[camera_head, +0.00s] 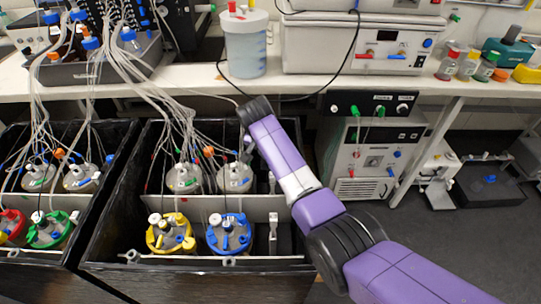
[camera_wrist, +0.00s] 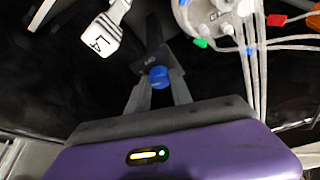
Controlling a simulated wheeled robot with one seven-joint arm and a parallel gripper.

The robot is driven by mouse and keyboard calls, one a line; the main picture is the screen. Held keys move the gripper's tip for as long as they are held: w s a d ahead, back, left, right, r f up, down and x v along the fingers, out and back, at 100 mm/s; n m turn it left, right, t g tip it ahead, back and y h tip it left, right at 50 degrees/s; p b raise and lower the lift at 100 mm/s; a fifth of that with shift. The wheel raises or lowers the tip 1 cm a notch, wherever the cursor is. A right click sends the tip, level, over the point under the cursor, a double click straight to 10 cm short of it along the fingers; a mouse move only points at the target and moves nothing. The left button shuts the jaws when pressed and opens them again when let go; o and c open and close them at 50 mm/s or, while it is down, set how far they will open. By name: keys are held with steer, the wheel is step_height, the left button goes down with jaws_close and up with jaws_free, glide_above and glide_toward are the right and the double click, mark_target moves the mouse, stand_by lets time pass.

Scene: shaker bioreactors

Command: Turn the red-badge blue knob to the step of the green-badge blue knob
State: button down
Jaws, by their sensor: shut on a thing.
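My gripper (camera_wrist: 158,88) shows in the wrist view, its two fingers closed about a small blue knob (camera_wrist: 159,74). The knob sits at the end of a dark strip with small, unreadable lettering. I cannot make out a red badge on it. In the head view my purple arm reaches from the lower right to the back of the middle box; my fingers and the held knob cannot be made out there. A green tab (camera_wrist: 200,43) and a red tab (camera_wrist: 277,20) lie near a vessel top in the wrist view. I cannot tell which knob has the green badge.
A vessel top (camera_wrist: 215,15) with pale tubes and a white L4 tag (camera_wrist: 101,36) are close to my fingers. Several vessels, including a yellow-ringed one (camera_head: 171,233) and a blue-ringed one (camera_head: 228,234), stand in the black box (camera_head: 195,268). Tubes hang above them.

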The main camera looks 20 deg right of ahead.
steer(key=shift+m+h+b, duration=0.3)
steer(key=shift+m, duration=0.6)
steer(key=c, duration=1.1)
jaws_free()
steer(key=shift+c, duration=0.2)
steer(key=v, duration=0.7)
steer(key=shift+r+p, duration=0.3)
steer(key=shift+r, duration=0.1)
steer(key=shift+a, duration=0.15)
steer(key=shift+r, duration=0.1)
